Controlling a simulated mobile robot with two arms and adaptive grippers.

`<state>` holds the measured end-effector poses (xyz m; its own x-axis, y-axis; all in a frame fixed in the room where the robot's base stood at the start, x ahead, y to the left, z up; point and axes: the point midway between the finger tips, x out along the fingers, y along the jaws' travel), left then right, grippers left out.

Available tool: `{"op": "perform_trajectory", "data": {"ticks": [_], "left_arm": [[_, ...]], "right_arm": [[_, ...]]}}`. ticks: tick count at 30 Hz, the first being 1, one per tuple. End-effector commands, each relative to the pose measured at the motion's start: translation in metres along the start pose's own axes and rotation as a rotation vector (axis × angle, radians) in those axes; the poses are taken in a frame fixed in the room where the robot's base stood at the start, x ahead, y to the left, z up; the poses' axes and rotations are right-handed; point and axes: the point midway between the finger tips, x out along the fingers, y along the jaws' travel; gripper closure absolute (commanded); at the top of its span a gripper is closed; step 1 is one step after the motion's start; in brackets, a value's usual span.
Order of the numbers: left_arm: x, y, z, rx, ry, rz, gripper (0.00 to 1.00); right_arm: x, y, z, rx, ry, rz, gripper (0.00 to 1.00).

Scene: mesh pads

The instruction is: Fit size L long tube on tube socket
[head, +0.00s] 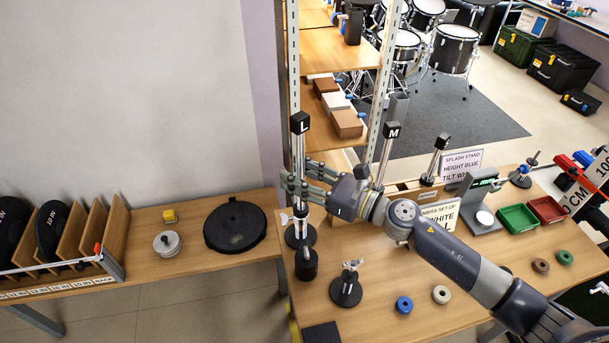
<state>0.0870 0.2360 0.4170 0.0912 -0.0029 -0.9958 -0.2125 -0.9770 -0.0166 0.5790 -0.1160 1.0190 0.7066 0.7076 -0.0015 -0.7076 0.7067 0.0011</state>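The long tube (299,152) marked L is a slim silver tube with a black block on top, and it stands upright at the table's left end. My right gripper (301,182) is at its middle height, with the fingers reaching left across the tube. I cannot tell whether the fingers press on it. Below are a dark round base (300,236) and a black cylinder (306,266); the fingers hide part of the tube. A short stand with a silver fitting (346,290) on a round black base is nearby; I cannot tell if it is the tube socket. My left gripper is not in view.
Tubes marked M (392,132) and another with a black top (441,142) stand behind my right arm. Blue (404,305) and cream (441,294) rings lie in front. Green (517,219) and red (547,209) trays are at right. A shelf rack (334,50) rises behind.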

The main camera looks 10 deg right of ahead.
Motion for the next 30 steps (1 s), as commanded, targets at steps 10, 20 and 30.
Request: {"op": "perform_trajectory", "data": {"ticks": [10, 20, 30], "left_arm": [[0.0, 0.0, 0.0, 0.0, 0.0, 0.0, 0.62], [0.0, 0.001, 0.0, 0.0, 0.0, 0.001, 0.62], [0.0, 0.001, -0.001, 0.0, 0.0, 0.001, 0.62]], "right_arm": [[-0.037, 0.0, -0.001, 0.003, 0.002, -0.002, 0.63], [-0.089, 0.0, 0.0, 0.001, 0.0, -0.002, 0.63], [-0.118, 0.0, 0.001, 0.0, -0.002, 0.0, 0.63]]}}
